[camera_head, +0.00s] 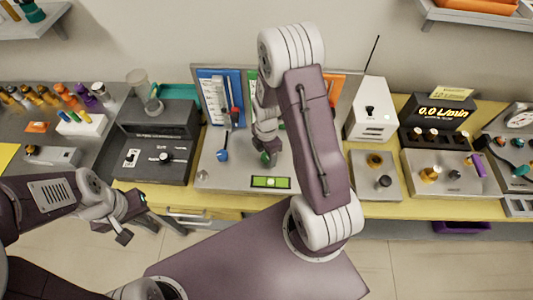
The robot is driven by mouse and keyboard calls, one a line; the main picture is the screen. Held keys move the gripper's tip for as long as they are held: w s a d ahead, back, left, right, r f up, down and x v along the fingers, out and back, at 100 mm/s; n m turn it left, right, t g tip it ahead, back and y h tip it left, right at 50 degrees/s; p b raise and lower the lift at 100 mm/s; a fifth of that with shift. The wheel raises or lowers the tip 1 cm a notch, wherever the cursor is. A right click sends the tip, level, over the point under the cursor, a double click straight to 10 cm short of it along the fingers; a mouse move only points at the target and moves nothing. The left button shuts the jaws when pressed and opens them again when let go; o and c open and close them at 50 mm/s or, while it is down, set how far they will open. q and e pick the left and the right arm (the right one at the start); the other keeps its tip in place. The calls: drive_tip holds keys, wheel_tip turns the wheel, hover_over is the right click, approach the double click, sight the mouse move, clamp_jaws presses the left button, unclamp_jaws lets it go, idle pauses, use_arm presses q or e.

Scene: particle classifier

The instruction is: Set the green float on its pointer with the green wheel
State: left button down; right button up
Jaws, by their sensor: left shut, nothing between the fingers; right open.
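The flow panel has a blue column board (212,98) at left, a green board (250,90) mostly hidden behind my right arm, and an orange board (338,88) partly hidden. The green float and its pointer cannot be made out. A small dark green wheel (265,158) shows at the foot of the green board. My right gripper (268,150) points down at this wheel, with open fingers close to it; contact cannot be told. My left gripper (155,226) is shut and empty, low in front of the bench's left part.
A blue wheel (222,155) stands left of the green one. A white box (372,110) and a display (440,115) reading 0.0 L/min stand right. A dark instrument (155,150) stands left.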

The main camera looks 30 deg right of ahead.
clamp_jaws()
drive_tip(key=shift+m, duration=0.3)
drive_tip(key=m, duration=0.2)
drive_tip(key=shift+w+r+m+p, duration=0.1)
drive_tip(key=shift+m+p, duration=0.2)
drive_tip(key=shift+m, duration=0.1)
drive_tip(key=m, duration=0.3)
drive_tip(key=shift+m, duration=0.3)
drive_tip(key=m+p, duration=0.1)
drive_tip(key=m, duration=0.5)
drive_tip(key=shift+m, duration=0.3)
unclamp_jaws()
